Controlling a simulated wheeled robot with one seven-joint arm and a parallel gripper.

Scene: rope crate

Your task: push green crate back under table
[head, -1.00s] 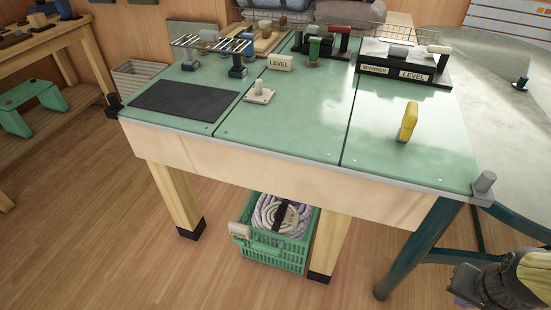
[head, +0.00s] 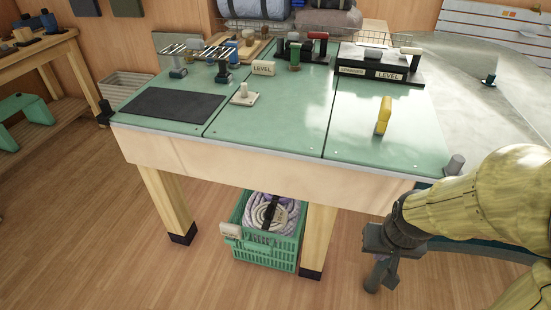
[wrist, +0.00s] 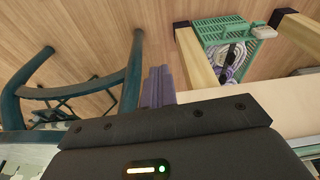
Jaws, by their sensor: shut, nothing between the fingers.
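The green crate (head: 259,250) stands on the floor under the front of the green-topped table (head: 225,143), between two wooden legs, its front sticking out past the table edge. Coiled pale rope (head: 271,212) with a dark strap lies in it, and a small tag (head: 231,230) hangs at its front left. The crate also shows upside down in the wrist view (wrist: 222,30). My gripper (head: 378,284) is shut and empty, pointing down in front of the table, to the right of the crate and apart from it. Its fingers (wrist: 158,85) show in the wrist view.
A wooden leg (head: 318,238) stands between the crate and my gripper. Dark teal metal legs (wrist: 133,75) are near my gripper in the wrist view. The floor (head: 110,240) in front and left is clear.

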